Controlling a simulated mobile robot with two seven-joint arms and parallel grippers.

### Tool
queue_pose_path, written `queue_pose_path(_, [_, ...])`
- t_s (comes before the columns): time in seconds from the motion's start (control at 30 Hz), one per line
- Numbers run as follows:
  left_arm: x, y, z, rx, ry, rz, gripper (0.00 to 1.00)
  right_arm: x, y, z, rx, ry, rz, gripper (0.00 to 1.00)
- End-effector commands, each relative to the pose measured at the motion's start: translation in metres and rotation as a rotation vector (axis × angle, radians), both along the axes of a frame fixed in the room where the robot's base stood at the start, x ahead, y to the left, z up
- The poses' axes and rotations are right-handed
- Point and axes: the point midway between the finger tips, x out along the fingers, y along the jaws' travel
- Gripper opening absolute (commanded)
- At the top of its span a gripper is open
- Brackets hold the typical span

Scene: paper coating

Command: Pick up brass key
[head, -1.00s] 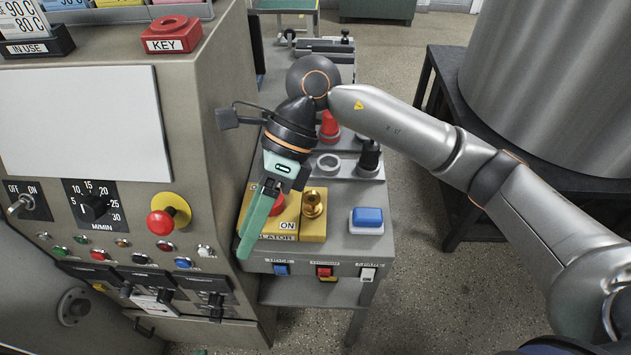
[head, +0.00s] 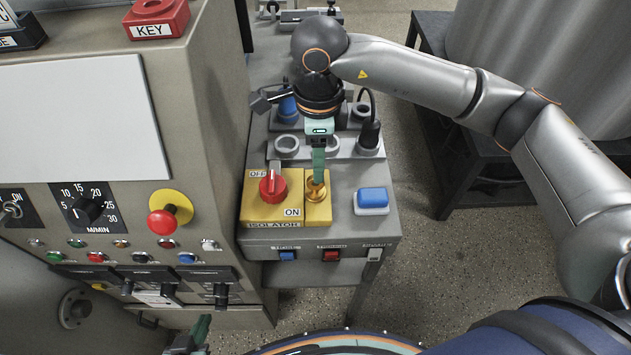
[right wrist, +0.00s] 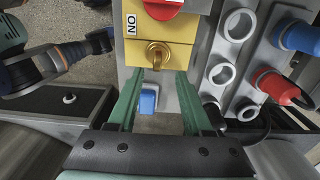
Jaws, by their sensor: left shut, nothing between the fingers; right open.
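The brass key (head: 316,193) stands in the yellow isolator plate (head: 258,208), right of the red rotary switch (head: 272,186). It also shows in the right wrist view (right wrist: 157,54), just beyond the fingertips. My right gripper (head: 318,172) is over the key, with its fingers pointing down at it. In the right wrist view its two green fingers (right wrist: 161,76) are spread apart with nothing between them, one to each side of the key's line. In the head view one finger overlaps the key's top; contact cannot be told. My left gripper (head: 200,328) is shut and empty at the bottom edge, partly cut off.
A blue button (head: 371,199) lies right of the key. Behind the plate is a grey rack (head: 345,144) with round sockets and plugs. The tall control cabinet (head: 205,130) stands close on the left. A red KEY holder (head: 156,18) is on its top.

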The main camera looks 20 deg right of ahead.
Motion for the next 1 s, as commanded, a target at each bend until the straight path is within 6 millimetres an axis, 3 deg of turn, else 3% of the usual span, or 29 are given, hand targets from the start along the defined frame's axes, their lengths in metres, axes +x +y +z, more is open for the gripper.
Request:
queue_pose_path(0.33, [0.000,0.000,0.011,0.000,0.001,0.000,0.00,-0.003,0.005,-0.046,0.000,0.003,-0.001,0.50])
queue_pose_path(0.63, [0.000,0.000,0.011,0.000,0.000,0.000,0.00,-0.003,0.006,-0.051,0.001,0.001,0.000,0.50])
queue_pose_path(1.0, [0.000,0.000,0.011,0.000,0.000,0.000,0.00,-0.003,0.006,-0.050,0.001,0.001,0.000,0.08])
